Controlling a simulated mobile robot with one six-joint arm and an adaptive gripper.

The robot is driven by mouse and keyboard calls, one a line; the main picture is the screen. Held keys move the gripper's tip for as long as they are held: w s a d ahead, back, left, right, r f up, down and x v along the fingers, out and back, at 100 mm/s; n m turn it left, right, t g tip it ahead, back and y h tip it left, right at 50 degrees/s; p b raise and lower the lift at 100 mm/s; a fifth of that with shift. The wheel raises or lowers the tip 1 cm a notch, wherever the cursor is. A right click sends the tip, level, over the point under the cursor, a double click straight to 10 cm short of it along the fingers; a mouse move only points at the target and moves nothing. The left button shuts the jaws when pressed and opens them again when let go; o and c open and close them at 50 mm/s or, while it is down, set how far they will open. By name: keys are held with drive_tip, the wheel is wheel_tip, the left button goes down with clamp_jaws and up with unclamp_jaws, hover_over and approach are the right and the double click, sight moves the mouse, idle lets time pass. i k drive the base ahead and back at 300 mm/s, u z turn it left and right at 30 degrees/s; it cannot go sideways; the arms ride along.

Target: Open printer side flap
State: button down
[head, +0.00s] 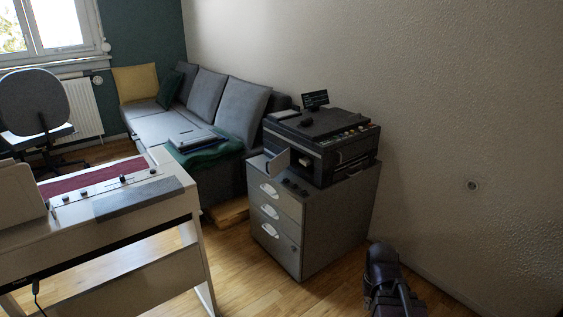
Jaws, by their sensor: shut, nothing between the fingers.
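A black printer (313,146) stands on top of a grey drawer cabinet (333,222) against the wall. A light grey flap-like panel (278,163) sticks out at an angle from the printer's lower left side; I cannot tell how far it is swung out. The printer's right-facing side has slots and a tray opening (352,160). A black part of my arm rises at the bottom right, on the floor side of the cabinet and apart from the printer. My gripper's fingers are not visible.
A small screen (315,99) stands on the printer. Small dark items (294,186) lie on the cabinet top before it. A white piano-like desk (115,215) is at left, a grey sofa (180,125) behind. Wooden floor (335,292) is clear before the cabinet.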

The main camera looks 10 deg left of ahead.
sight(280, 161)
drive_tip(key=i, duration=1.15)
drive_tip(key=u, duration=0.35)
